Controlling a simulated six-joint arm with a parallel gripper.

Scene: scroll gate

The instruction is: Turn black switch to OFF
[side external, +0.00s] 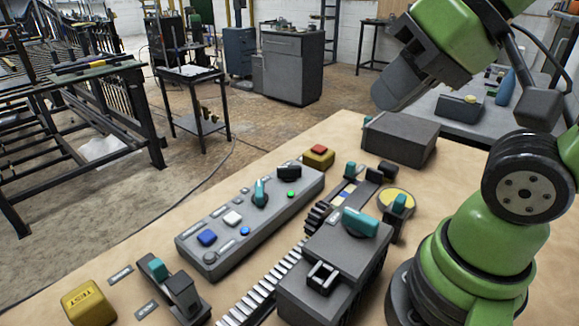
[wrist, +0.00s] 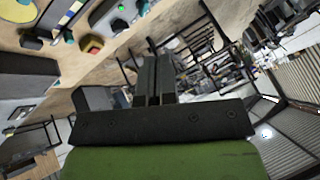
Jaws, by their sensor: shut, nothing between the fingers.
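A black switch knob (side external: 289,174) sits on the far end of a long grey panel (side external: 215,252), beside a lit green lamp (side external: 291,194). It also shows near the top edge of the wrist view (wrist: 119,26). I cannot read its position marks. A teal knob (side external: 260,193) is nearer the panel's middle. My gripper (side external: 388,98) is raised above the table at the upper right, well apart from the switch. In the wrist view its two dark fingers (wrist: 153,62) are together with nothing between them.
A red button on a yellow box (side external: 319,157) stands just beyond the panel. A grey box (side external: 398,139) is at the table's far right. A grey housing with a teal handle (side external: 362,221) and a toothed rack (side external: 262,287) lie right of the panel. A yellow TEST block (side external: 88,303) is front left.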

